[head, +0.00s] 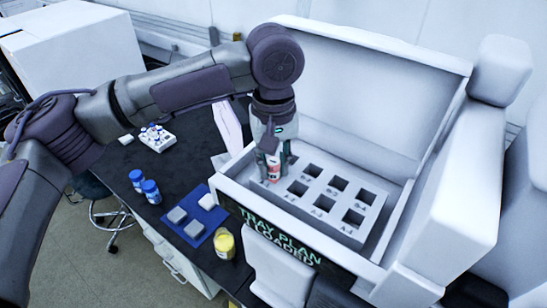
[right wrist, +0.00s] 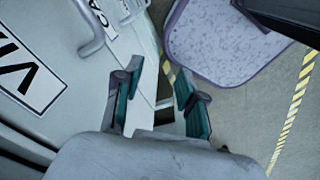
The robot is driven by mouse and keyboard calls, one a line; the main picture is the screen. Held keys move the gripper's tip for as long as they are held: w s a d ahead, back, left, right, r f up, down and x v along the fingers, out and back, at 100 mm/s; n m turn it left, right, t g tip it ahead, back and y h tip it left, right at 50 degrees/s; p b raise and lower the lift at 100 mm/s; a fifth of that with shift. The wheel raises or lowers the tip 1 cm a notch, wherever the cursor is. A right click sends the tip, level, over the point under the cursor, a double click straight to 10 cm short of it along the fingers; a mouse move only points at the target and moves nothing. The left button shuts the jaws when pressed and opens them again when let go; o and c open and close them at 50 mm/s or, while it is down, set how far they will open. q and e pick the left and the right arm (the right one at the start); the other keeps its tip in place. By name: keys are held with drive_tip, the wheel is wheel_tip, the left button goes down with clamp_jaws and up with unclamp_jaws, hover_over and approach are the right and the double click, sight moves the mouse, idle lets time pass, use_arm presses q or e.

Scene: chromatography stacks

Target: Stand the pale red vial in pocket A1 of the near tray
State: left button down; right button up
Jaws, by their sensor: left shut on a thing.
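My left gripper (head: 272,152) points down into the open white machine and is shut on the pale red vial (head: 273,174). The vial looks upright. It is at the left end of the near row of the light grey tray (head: 322,224), over or in the end pocket; its lower end is hard to see, so I cannot tell how deep it sits. The other visible pockets of this tray look dark and empty. My right gripper (right wrist: 160,100) shows in the right wrist view with its fingers apart and nothing between them.
The white machine's front wall (head: 290,213) and raised lid (head: 380,75) surround the tray. On the dark bench are two blue-capped bottles (head: 151,191), a yellow-capped jar (head: 224,243), a blue mat (head: 208,220) with grey blocks, and a white vial rack (head: 157,145).

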use_arm(q)
drive_tip(key=shift+f, duration=0.15)
drive_tip(key=shift+c, duration=2.2)
unclamp_jaws()
drive_tip(key=shift+r, duration=3.55)
